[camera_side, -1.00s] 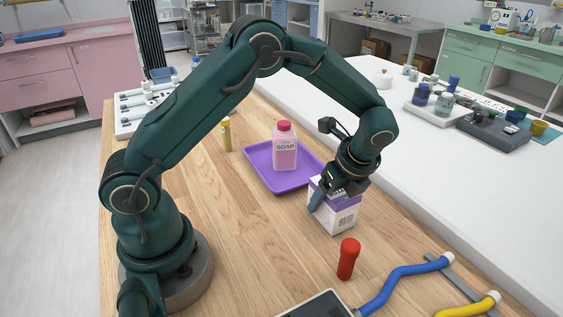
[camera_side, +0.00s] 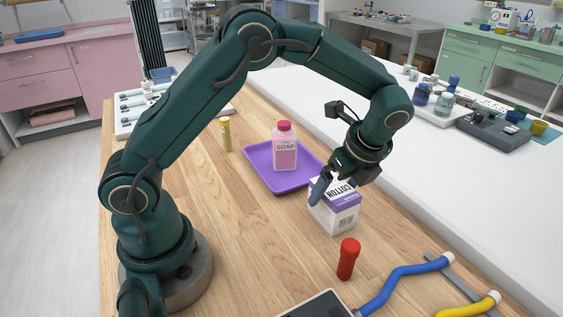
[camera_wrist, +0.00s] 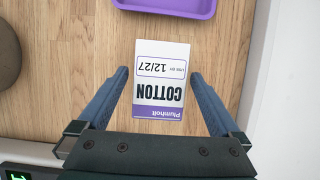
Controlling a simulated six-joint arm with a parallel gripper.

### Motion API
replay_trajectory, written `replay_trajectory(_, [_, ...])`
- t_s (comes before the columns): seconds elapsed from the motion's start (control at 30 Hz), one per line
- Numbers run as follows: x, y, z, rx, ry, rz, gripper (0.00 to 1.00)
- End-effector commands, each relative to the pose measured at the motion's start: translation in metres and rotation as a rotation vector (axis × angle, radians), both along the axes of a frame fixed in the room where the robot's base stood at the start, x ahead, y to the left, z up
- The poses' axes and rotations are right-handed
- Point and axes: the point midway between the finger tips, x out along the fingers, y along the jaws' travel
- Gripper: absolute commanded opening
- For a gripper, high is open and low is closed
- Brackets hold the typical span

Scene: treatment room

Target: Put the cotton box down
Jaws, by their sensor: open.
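The cotton box (camera_side: 334,207), white with purple bands, stands upright on the wooden table in the side view, just in front of the purple tray. In the wrist view its top face (camera_wrist: 160,80) lies between the two fingers, with wood showing on both sides. My gripper (camera_wrist: 158,75) is open, its blue fingers apart from the box. In the side view my gripper (camera_side: 325,186) is right above the box, one fingertip beside its upper edge; the other finger is hidden.
A pink soap bottle (camera_side: 285,150) stands on the purple tray (camera_side: 262,174). A red cylinder (camera_side: 347,262) stands in front of the box, with blue and yellow tools (camera_side: 405,271) nearby. A yellow tube (camera_side: 226,134) is farther left. Bare wood lies left of the box.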

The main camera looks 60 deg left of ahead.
Motion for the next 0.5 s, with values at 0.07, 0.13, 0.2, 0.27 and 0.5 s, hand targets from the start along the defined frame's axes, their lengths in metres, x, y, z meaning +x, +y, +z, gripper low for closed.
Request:
replay_trajectory(0.07, [0.001,-0.009,0.019,-0.003,-0.007,-0.003,1.00])
replay_trajectory(0.13, [0.001,-0.014,0.034,-0.003,-0.007,-0.003,1.00])
replay_trajectory(0.2, [0.001,-0.020,0.045,-0.002,-0.006,-0.003,1.00])
replay_trajectory(0.27, [0.001,-0.023,0.055,-0.003,-0.004,-0.003,1.00])
replay_trajectory(0.5, [0.000,-0.031,0.073,-0.002,-0.001,-0.002,1.00])
